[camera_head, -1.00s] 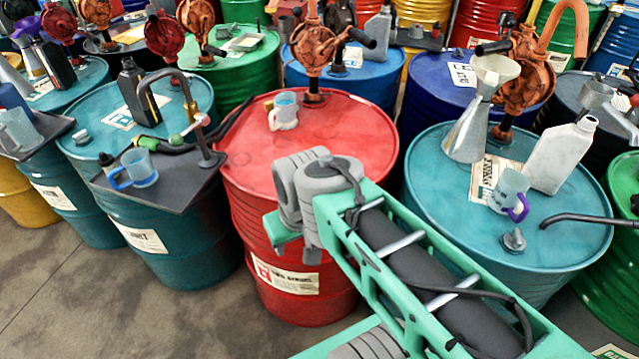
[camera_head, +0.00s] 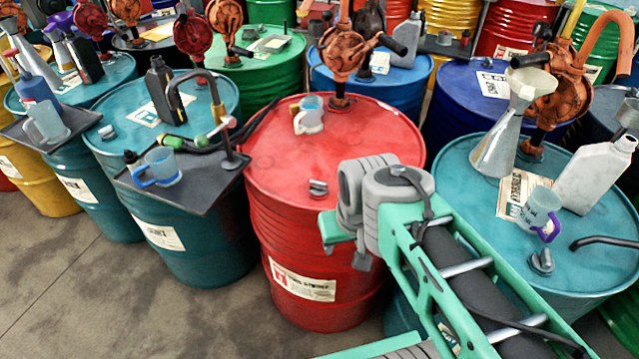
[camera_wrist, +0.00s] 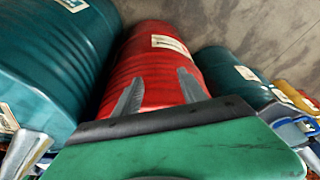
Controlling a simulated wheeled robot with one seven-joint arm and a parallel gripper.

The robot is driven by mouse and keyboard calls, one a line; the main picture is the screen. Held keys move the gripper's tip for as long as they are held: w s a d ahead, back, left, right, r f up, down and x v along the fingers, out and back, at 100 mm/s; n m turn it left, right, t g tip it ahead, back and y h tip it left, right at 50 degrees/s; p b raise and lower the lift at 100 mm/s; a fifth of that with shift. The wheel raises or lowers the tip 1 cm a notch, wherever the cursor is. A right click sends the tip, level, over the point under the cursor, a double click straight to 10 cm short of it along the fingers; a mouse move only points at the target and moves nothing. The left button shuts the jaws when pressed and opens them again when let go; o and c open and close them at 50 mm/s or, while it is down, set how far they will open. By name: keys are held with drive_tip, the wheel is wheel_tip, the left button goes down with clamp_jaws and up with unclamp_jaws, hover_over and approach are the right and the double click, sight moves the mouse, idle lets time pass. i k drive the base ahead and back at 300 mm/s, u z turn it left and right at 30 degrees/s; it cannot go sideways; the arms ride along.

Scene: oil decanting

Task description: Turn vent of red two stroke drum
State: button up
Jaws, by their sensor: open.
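The red drum (camera_head: 300,155) stands upright in the middle of the head view, with a white and red label on its side. Its vent (camera_head: 317,188), a small grey metal fitting, shows on the near part of the lid, just left of my arm. In the wrist view the red drum (camera_wrist: 150,75) shows its ribbed side and label beyond my gripper. My gripper (camera_wrist: 160,92) is open, with its two grey fingers apart and nothing visible between them. The vent cannot be made out in the wrist view. The fingers are not clearly visible in the head view.
A cup (camera_head: 309,117) and an orange hand pump (camera_head: 343,50) stand on the red lid. A teal drum on the right carries a funnel (camera_head: 510,125), white jug (camera_head: 597,175) and cup (camera_head: 541,210). A dark tray (camera_head: 185,185) juts out at left. Bare floor (camera_head: 90,290) lies front left.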

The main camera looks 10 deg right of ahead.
sight(321, 189)
drive_tip(key=k, duration=1)
drive_tip(key=u, duration=0.9)
drive_tip(key=i, duration=1.3)
drive_tip(key=z, duration=0.35)
